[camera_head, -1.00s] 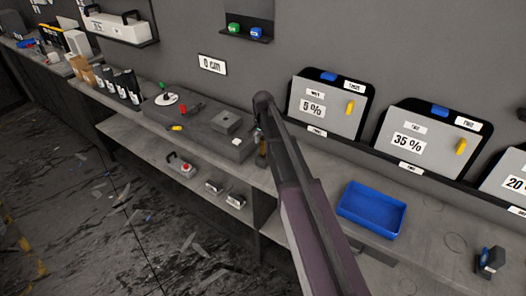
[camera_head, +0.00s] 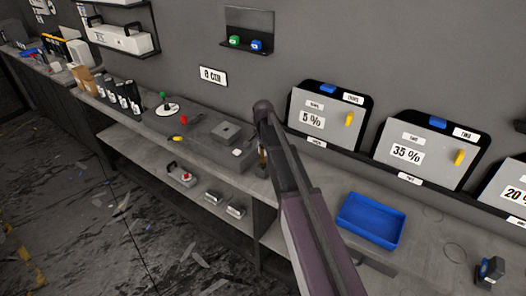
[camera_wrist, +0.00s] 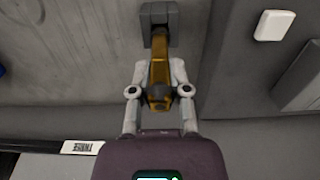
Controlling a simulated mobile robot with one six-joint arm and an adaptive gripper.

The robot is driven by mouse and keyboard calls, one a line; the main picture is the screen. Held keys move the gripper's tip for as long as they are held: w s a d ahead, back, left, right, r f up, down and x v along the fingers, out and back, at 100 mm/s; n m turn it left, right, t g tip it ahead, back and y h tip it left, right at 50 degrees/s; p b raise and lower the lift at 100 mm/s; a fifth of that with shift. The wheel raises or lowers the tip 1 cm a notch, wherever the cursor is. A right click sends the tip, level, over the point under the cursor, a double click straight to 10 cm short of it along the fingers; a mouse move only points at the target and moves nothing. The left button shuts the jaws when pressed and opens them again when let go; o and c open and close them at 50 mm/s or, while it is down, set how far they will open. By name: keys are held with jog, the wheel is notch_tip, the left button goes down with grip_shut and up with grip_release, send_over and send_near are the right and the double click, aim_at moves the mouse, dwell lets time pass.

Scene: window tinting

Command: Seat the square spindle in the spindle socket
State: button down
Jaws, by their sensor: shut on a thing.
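My gripper (camera_wrist: 158,92) is shut on an orange-brown, brass-like piece (camera_wrist: 159,70), which looks like the square spindle. In the wrist view its far end meets a dark grey notched block (camera_wrist: 158,14). I cannot tell whether that block is the spindle socket, or whether the piece is inside it or only against it. In the head view my gripper (camera_head: 262,160) is at the right end of the raised grey plate, and my arm hides much of it.
The raised plate (camera_head: 205,146) bears a square grey block (camera_head: 227,132), a small white piece (camera_head: 237,152) and a red piece (camera_head: 184,119). A blue tray (camera_head: 371,220) stands right of my arm. Panels marked 5 % (camera_head: 325,110) and 35 % (camera_head: 425,140) lean at the wall.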

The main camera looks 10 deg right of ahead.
jog(key=shift+r+p, duration=4.1)
jog(key=shift+r, duration=0.3)
jog(key=shift+f, duration=0.1)
jog(key=shift+f+b, duration=1.65)
jog(key=shift+b, duration=0.1)
